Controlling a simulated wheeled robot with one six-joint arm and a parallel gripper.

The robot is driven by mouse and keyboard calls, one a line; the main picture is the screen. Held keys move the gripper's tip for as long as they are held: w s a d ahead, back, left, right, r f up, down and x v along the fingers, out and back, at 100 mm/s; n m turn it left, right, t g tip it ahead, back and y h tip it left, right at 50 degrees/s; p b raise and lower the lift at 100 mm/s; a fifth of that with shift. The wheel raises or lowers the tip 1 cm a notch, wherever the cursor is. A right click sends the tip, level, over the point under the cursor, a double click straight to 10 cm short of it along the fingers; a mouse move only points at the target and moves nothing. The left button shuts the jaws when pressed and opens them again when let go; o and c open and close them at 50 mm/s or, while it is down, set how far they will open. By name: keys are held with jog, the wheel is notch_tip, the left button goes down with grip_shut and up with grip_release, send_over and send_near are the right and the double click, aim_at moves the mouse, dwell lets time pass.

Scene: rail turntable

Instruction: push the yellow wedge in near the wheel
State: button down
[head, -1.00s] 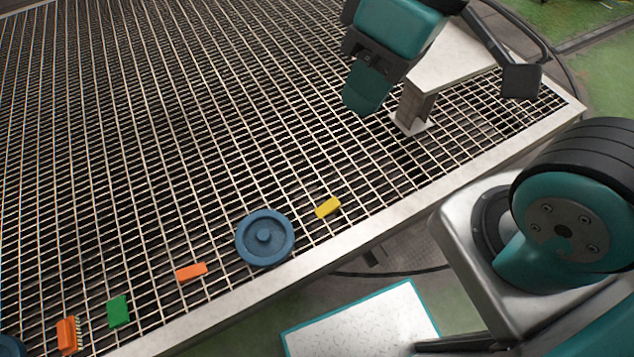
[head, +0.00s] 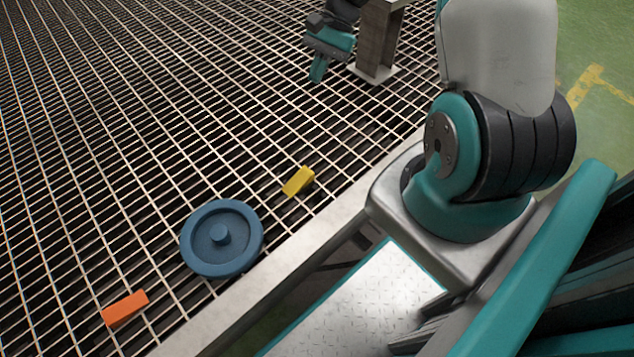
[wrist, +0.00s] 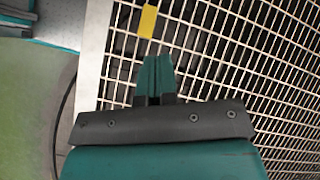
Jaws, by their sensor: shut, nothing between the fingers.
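The yellow wedge (head: 298,182) lies on the metal grating, a short gap up and right of the blue wheel (head: 222,238) in the head view. The wheel lies flat with its round hub up. My gripper (head: 318,70) is shut and empty, above the grating near a post, up from the wedge and apart from it. In the wrist view the shut fingers (wrist: 155,65) point toward the yellow wedge (wrist: 147,21), with a gap between. The wheel is not in the wrist view.
An orange block (head: 125,308) lies on the grating down and left of the wheel. A metal post (head: 376,40) with a base plate stands close to my gripper. The pale rim (head: 330,218) of the deck runs beside wedge and wheel. The grating between gripper and wedge is clear.

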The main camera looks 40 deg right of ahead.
aim_at(311, 171)
jog(key=s+d+f+m+t+y+b, duration=0.1)
jog(key=s+d+f+m+b, duration=0.2)
jog(key=f, duration=0.6)
jog(key=d+f+m+y+b, duration=0.1)
jog(key=d+f+m+b, duration=0.3)
jog(key=f, duration=0.6)
jog(key=shift+n, duration=0.5)
jog(key=x, duration=0.2)
jog(key=b+x, duration=0.1)
jog(key=x, duration=0.2)
jog(key=b+x, duration=0.1)
jog(key=x, duration=0.2)
jog(key=shift+s+d+f, duration=0.1)
jog(key=shift+d+f, duration=0.2)
jog(key=shift+f, duration=0.05)
jog(key=a, duration=0.1)
jog(key=a+b, duration=0.1)
jog(key=a, duration=0.1)
jog(key=shift+a+f, duration=0.2)
jog(key=shift+a, duration=0.05)
jog(key=shift+a+r+b, duration=0.1)
jog(key=shift+a+b, duration=0.25)
jog(key=shift+a, duration=0.2)
